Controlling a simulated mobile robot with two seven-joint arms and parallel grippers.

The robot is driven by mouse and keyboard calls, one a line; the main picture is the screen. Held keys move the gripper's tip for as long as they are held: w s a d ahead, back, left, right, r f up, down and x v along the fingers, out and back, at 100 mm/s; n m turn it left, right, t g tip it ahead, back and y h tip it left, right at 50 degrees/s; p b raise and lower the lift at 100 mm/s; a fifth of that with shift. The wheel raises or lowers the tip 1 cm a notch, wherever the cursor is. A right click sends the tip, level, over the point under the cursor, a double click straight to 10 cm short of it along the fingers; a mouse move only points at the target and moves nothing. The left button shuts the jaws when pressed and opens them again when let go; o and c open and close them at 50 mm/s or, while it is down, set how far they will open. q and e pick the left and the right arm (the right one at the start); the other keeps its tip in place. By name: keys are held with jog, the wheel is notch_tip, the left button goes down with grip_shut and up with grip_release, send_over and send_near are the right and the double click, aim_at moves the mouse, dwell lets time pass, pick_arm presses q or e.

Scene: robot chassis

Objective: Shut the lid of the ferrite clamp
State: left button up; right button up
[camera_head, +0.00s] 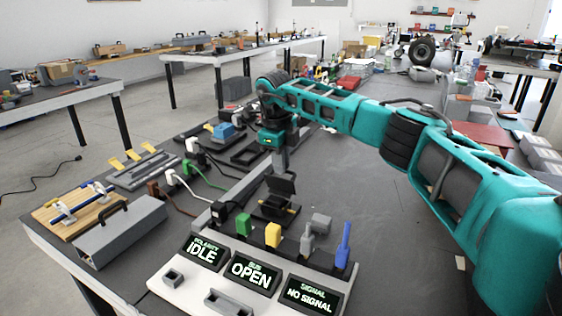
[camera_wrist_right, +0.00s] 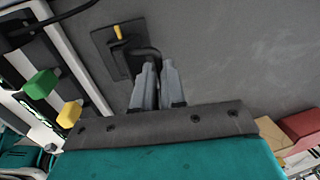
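The ferrite clamp (camera_head: 276,208) is a small black block on a dark base on the grey table, just behind the white panel. Its black lid (camera_head: 281,184) stands raised and tilted. In the right wrist view the clamp's dark base (camera_wrist_right: 108,42) shows with a yellow tab, ahead of the fingers. My right gripper (camera_head: 279,165) points down just above the lid. Its two grey fingers (camera_wrist_right: 159,68) look closed together with nothing clearly between them. I cannot tell whether the tips touch the lid. My left gripper is not in view.
A white panel (camera_head: 190,292) with lit displays reading IDLE, OPEN and NO SIGNAL stands in front, with green, yellow, grey and blue plugs. White and green cables (camera_head: 190,190) and a grey case (camera_head: 120,232) lie left. The table right of the clamp (camera_head: 350,200) is mostly clear.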

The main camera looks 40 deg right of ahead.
grip_shut()
jog(key=shift+s+a+r+t+h+p, duration=0.2)
jog(key=shift+s+a+t+h+p, duration=0.1)
jog(key=shift+a+h+p, duration=0.25)
jog(key=shift+s+a+f+t+h, duration=0.15)
jog(key=shift+a+t+h, duration=0.2)
jog(key=shift+h, duration=0.3)
jog(key=shift+s+a+f+t+h+b, duration=0.2)
jog(key=shift+a+t+h, duration=0.1)
jog(key=shift+a+h, duration=0.25)
jog(key=shift+s+a+f+t+h+b, duration=0.1)
jog(key=shift+s+a+t+h+b, duration=0.15)
jog(key=shift+h, duration=0.4)
jog(key=shift+s+a+t+h+b, duration=0.15)
jog(key=shift+a+t+h+b, duration=0.25)
jog(key=shift+h, duration=0.3)
